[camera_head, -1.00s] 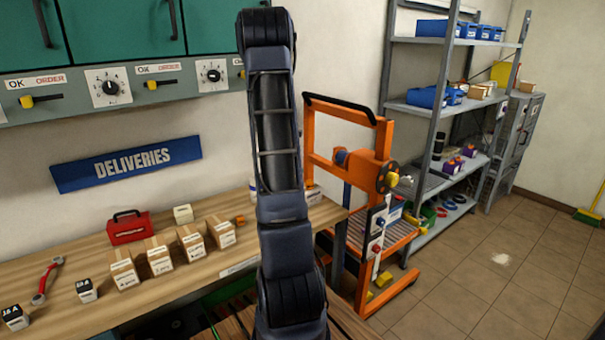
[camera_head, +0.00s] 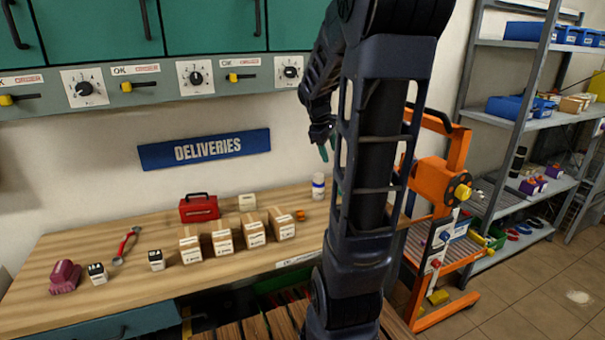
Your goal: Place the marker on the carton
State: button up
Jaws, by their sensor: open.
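Several small cardboard cartons stand in a row on the wooden bench (camera_head: 110,285): one at the left end (camera_head: 190,247), two in the middle, and one at the right end (camera_head: 283,226). I cannot tell which one the task means. I cannot make out a marker in this view. My gripper (camera_head: 328,148) hangs above the back right of the bench, partly behind my arm. Its teal fingertips point down and it is open. It is clear of the cartons, above and right of them.
Behind the cartons are a red toolbox (camera_head: 199,208) and a white bottle (camera_head: 318,187). A red wrench (camera_head: 126,245), black-topped blocks (camera_head: 156,260) and a maroon object (camera_head: 65,277) lie left. An orange frame (camera_head: 440,185) and grey shelving (camera_head: 520,130) stand right.

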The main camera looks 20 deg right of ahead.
jog(key=s+a+r+m+t+y, duration=0.1)
jog(key=s+a+m, duration=0.2)
jog(key=s+a, duration=0.5)
jog(key=s+a+r+m+t+y, duration=0.1)
jog(key=s+a+m+t+y, duration=0.1)
jog(key=s+a, duration=0.7)
jog(key=shift+s+r+m+t+y, duration=0.3)
jog(key=shift+m, duration=0.6)
